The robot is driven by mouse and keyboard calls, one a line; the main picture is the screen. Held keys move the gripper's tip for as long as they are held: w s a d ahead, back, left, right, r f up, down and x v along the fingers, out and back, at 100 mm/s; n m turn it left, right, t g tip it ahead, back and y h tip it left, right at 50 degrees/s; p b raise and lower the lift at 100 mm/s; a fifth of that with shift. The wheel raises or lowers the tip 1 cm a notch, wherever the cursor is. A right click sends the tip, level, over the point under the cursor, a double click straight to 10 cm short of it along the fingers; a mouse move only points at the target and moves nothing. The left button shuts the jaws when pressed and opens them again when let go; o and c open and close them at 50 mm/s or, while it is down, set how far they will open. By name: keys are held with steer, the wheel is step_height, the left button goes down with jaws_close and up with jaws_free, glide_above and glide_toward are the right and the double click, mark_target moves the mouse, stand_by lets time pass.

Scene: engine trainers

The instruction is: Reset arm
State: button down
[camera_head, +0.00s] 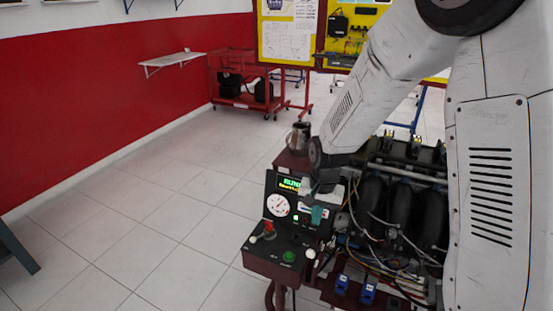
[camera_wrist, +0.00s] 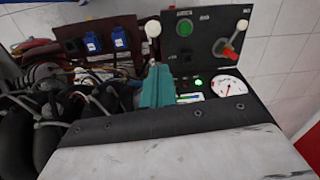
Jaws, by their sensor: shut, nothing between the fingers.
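My arm comes down from the upper right in the head view, in front of the engine trainer (camera_head: 400,210). My gripper (camera_head: 318,214) has teal fingers and is beside the trainer's control panel (camera_head: 275,255). In the wrist view the teal fingers (camera_wrist: 157,85) are together with nothing between them. They point towards the panel (camera_wrist: 203,45). I cannot tell how far the fingertips are from it.
The panel carries a round gauge (camera_head: 278,204), a lit display (camera_head: 289,184), a red lever (camera_head: 268,229) and a green button (camera_head: 289,256). A metal jug (camera_head: 299,137) stands behind. A red cart (camera_head: 240,85) is farther back.

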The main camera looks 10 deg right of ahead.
steer(key=s+d+r+n, duration=0.2)
steer(key=s+r+n, duration=0.1)
steer(key=s+r, duration=0.8)
steer(key=s+d+r+n+t, duration=0.1)
steer(key=s+d+r+n, duration=0.1)
steer(key=s+r, duration=1)
steer(key=s, duration=0.4)
steer(key=shift+s+d+n+h, duration=0.15)
steer(key=shift+d+n+h, duration=0.15)
steer(key=shift+n, duration=0.1)
stand_by(2.1)
